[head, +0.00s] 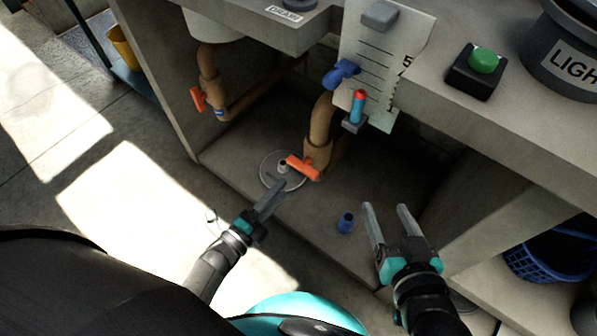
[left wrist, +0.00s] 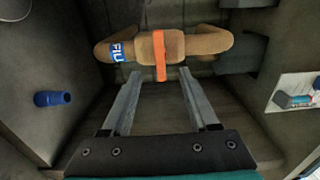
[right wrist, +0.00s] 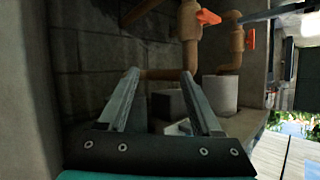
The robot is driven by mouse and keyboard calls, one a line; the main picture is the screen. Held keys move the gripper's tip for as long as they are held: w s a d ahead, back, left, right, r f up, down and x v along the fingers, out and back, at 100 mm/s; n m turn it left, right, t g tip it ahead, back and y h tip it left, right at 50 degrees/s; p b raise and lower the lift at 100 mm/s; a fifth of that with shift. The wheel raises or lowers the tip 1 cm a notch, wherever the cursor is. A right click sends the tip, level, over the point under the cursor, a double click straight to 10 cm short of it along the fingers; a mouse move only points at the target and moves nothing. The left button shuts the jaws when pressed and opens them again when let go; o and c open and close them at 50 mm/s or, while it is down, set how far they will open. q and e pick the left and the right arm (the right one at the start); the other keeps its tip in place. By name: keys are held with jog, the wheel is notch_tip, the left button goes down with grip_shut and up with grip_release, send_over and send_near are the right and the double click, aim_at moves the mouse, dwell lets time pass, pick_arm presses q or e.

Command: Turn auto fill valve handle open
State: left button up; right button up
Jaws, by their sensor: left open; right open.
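The fill valve is on a brown pipe (left wrist: 205,42) with a blue label reading "FILL" (left wrist: 122,51) in the left wrist view. Its orange handle (left wrist: 160,58) points toward my left gripper (left wrist: 159,74), and also shows in the head view (head: 302,167). My left gripper (head: 274,196) is open, its fingertips just short of the handle or on either side of its end; contact cannot be told. My right gripper (head: 386,208) is open and empty, right of the valve and above the cabinet floor.
A second orange-handled valve (head: 198,98) sits on the pipe further left. The counter (head: 440,60) overhangs, and a blue basket (head: 550,256) is at right.

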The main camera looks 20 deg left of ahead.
aim_at(300, 170)
pick_arm(q)
jog(key=b+x, duration=0.1)
jog(key=x, duration=0.5)
jog(key=shift+w+d+b, duration=0.1)
jog(key=shift+w+b, duration=0.1)
jog(key=shift+b, duration=0.1)
jog(key=shift+x, duration=0.8)
pick_arm(e)
jog(key=shift+s+a+r+m+t+y, duration=0.2)
jog(key=shift+s+a+r+t+y, duration=0.15)
jog(key=shift+a+r+t, duration=0.45)
jog(key=shift+s+a+r+m+t+y, duration=0.25)
jog(key=shift+a+r+t+y, duration=0.15)
jog(key=shift+t, duration=0.7)
pick_arm(q)
jog(key=shift+c, duration=0.3)
grip_shut()
